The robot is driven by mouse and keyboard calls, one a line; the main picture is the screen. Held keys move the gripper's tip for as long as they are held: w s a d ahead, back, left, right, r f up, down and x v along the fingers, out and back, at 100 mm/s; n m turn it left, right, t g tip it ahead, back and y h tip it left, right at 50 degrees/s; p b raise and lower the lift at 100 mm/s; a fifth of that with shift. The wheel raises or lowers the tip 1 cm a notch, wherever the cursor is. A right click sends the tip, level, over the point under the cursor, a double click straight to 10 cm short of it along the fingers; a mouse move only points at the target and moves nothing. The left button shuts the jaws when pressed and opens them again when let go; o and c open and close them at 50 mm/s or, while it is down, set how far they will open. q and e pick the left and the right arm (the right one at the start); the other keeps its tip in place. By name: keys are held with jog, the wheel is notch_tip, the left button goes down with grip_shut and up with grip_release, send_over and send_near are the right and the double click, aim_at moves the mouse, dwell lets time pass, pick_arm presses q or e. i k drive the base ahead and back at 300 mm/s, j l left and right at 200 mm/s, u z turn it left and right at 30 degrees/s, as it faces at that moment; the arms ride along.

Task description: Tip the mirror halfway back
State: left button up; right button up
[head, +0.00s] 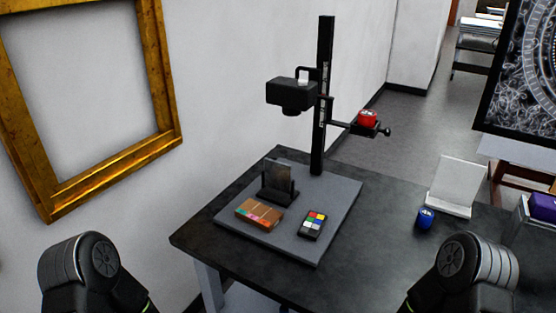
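A small dark upright panel, which looks like the mirror (277,174), stands in a black holder (279,195) on the grey baseboard of a camera stand. It looks close to upright; its exact tilt is hard to tell at this size. Rounded black links of my two arms show at the bottom left and bottom right corners. Neither gripper shows, so whether they are open or shut is hidden. No part of my arms in view touches the mirror.
On the baseboard (335,205) lie an orange-brown box (259,214) and a colour chart (312,225). A black column (322,100) carries a camera (291,95) and a side arm with a red item (367,117). A blue jar (425,218) and a white stand (456,187) are right. The table's front right is clear.

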aim_at(277, 175)
jog(key=z, duration=1.65)
jog(key=k+j, duration=0.1)
jog(key=k, duration=1.25)
